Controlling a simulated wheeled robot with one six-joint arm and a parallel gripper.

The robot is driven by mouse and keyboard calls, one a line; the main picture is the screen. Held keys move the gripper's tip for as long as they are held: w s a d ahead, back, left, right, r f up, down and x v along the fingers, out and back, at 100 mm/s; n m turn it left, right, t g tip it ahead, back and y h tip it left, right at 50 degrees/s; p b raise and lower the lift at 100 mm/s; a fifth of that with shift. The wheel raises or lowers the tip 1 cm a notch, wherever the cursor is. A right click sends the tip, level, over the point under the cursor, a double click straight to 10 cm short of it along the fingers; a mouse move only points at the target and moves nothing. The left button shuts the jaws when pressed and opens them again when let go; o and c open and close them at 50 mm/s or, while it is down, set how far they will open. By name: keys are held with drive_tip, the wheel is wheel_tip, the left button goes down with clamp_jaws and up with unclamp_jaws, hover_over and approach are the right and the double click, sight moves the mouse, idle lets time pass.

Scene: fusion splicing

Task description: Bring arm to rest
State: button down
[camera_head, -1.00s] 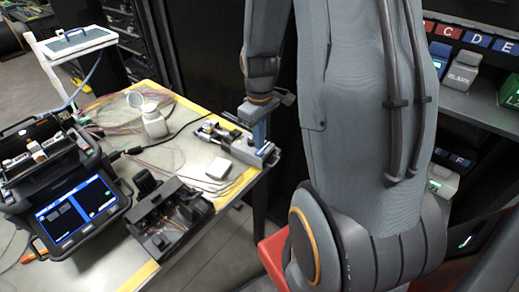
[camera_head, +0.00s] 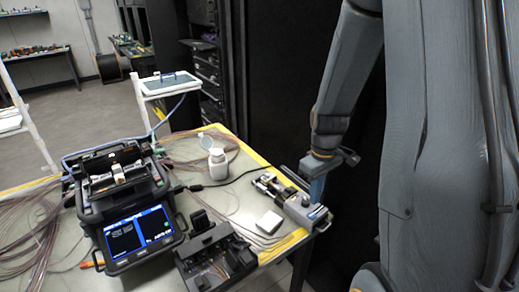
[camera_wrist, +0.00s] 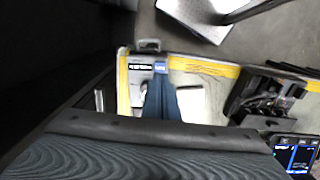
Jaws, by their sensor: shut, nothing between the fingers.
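My arm (camera_head: 344,70) reaches down from the upper right of the head view to the table's right corner. My gripper (camera_head: 316,197) is shut and empty, with its blue-grey fingers pointing down over or beside a grey device (camera_head: 301,211) at that corner. Whether they touch is unclear. In the wrist view the shut fingers (camera_wrist: 161,84) show as one dark blue wedge. The grey device (camera_wrist: 140,78) is seen past them there, at the table's yellow-edged corner.
The table (camera_head: 218,205) holds a splicer with a lit screen (camera_head: 138,232), a black tray (camera_head: 212,252), a white bottle (camera_head: 218,163), a small white box (camera_head: 269,222) and loose fibres (camera_head: 38,215). A dark rack (camera_head: 260,85) stands behind. Open floor lies at the upper left.

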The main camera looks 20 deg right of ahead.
drive_tip(key=s+a+r+m+b, duration=0.1)
drive_tip(key=s+a+r+m, duration=0.1)
drive_tip(key=a, duration=0.4)
drive_tip(key=s+a+r+m+t+b, duration=0.1)
drive_tip(key=s+a+r+m, duration=0.1)
drive_tip(key=s+a+r, duration=0.2)
drive_tip(key=s+a, duration=0.1)
drive_tip(key=a, duration=0.2)
drive_tip(key=shift+s+b, duration=0.3)
drive_tip(key=shift+b, duration=0.1)
idle(1.0)
